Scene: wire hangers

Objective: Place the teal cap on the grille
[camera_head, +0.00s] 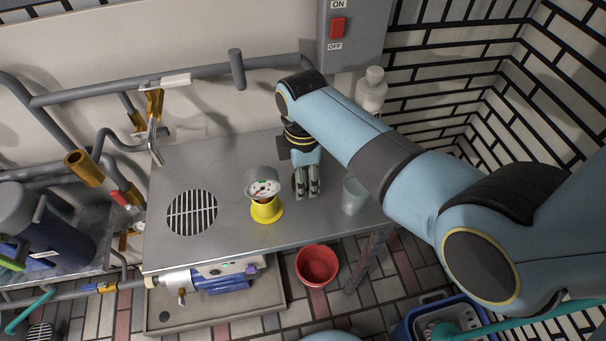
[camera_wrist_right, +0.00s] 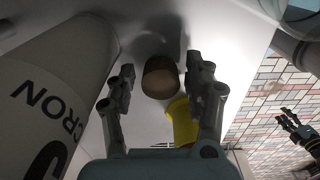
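I cannot clearly pick out a teal cap in either view. A pale grey-green cup (camera_head: 355,195) stands on the metal table to the right of my right gripper; I cannot tell if it is the cap. The round slotted grille (camera_head: 192,212) lies in the table's left part, with nothing on it. My right gripper (camera_head: 307,190) points down at the table, right of a dial gauge (camera_head: 263,188) and a yellow cup (camera_head: 267,211). My left gripper (camera_wrist_right: 296,125) shows only there, fingers apart.
In the wrist view a large white lettered container (camera_wrist_right: 62,85) is close on the left, and a tan round object (camera_wrist_right: 160,77) shows beyond the fingers. A white bottle (camera_head: 371,92) stands behind the table. Pipes (camera_head: 110,140) run at left. A red bucket (camera_head: 317,265) is below.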

